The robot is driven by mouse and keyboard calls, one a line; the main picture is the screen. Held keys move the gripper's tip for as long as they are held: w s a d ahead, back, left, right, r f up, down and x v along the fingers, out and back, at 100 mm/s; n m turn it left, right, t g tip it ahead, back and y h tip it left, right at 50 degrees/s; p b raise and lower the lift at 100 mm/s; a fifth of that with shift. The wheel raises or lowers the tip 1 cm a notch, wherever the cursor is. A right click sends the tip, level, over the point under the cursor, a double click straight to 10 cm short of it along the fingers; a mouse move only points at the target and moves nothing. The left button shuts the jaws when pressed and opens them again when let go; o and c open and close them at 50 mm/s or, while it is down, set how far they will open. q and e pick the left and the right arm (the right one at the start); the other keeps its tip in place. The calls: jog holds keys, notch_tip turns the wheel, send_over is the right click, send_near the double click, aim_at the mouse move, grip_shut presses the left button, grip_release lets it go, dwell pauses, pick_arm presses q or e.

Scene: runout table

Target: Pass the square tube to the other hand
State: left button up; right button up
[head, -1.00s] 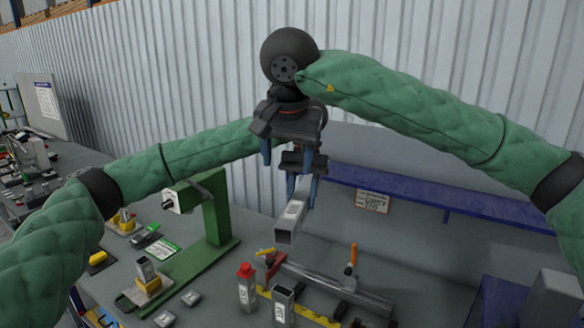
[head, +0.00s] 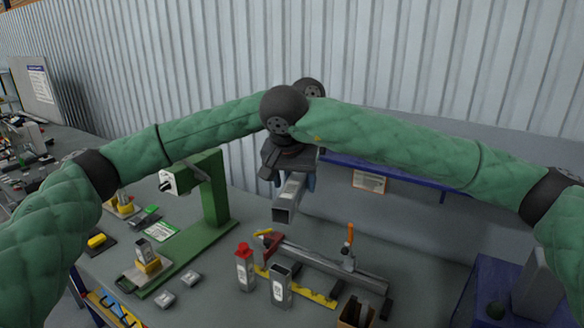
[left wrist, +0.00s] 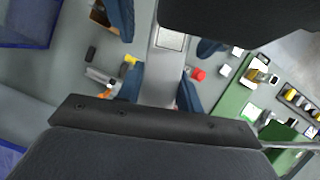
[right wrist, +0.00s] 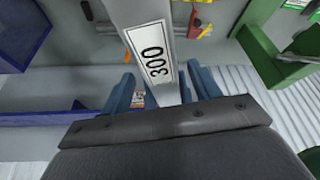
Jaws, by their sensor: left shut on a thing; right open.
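The square tube (head: 289,198) is a grey hollow bar held in the air above the table, its open end towards me. Its label reads 300 in the right wrist view (right wrist: 155,58). My left gripper (left wrist: 158,92) is shut on it; in the head view that gripper is mostly hidden behind the right one. My right gripper (right wrist: 163,90) is open, with its fingers on either side of the tube. In the head view, the right gripper (head: 290,178) comes down over the tube from above. Whether its fingers touch the tube is unclear.
Below stand a red-capped bottle (head: 244,270), an upright open tube (head: 281,287), a long bar fixture (head: 335,264) with an orange-handled clamp (head: 348,245), and a cardboard box (head: 355,313). A green stand (head: 214,200) is left; a blue shelf (head: 410,182) runs behind.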

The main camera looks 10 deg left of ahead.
jog(key=shift+x, duration=0.95)
jog(key=c, duration=1.2)
pick_arm(q)
jog(key=o, duration=1.3)
pick_arm(e)
jog(key=shift+r, duration=0.1)
jog(key=shift+c, duration=0.6)
pick_arm(q)
jog(key=shift+r, duration=0.15)
